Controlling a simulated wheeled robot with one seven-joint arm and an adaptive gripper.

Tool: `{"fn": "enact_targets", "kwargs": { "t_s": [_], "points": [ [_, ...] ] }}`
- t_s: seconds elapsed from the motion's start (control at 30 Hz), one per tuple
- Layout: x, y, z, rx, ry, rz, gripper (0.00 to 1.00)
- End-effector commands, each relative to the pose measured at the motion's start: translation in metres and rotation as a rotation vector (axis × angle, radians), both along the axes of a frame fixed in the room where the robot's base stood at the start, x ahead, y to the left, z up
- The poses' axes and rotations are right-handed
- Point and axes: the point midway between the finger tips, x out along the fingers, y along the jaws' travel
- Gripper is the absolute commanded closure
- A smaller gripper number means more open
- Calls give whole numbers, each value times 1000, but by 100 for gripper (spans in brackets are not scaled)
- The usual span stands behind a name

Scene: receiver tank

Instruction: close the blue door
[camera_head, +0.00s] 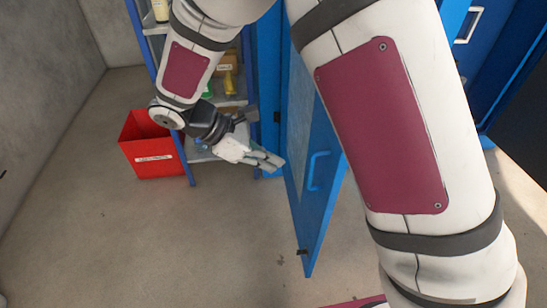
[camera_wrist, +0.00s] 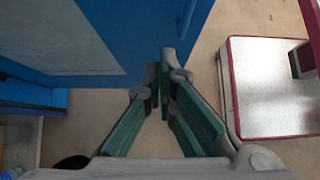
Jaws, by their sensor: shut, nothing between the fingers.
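The blue door (camera_head: 318,205) stands open in the head view, jutting out from the blue cabinet frame toward the camera. Its blue bar handle (camera_head: 314,170) shows on the face to the right. A pale panel is on the left face. My gripper (camera_head: 277,160) is at the left side of the door, with its fingertips close to it; contact is unclear. In the wrist view, the shut, empty green-padded fingers (camera_wrist: 166,60) point at the lower edge area of the blue door (camera_wrist: 135,25). My arm hides part of the door's upper right.
A red bin (camera_head: 150,150) stands on the floor at left. A blue-framed shelf unit (camera_head: 185,130) with several items is beside it, behind my gripper. Another blue door or panel (camera_head: 490,50) is at upper right. The concrete floor at lower left is clear.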

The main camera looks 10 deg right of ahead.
Motion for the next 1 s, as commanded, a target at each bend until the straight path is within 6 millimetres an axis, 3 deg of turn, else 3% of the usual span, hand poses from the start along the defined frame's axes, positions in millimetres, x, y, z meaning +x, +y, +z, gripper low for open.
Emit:
{"fn": "enact_targets", "kwargs": {
  "t_s": [0.33,0.6,1.0],
  "points": [
    [-1,-49,-51,-1,1,-1,100],
    [-1,-82,-48,1,-1,-1,100],
    [-1,-87,-47,1,-1,-1,100]
  ]
}}
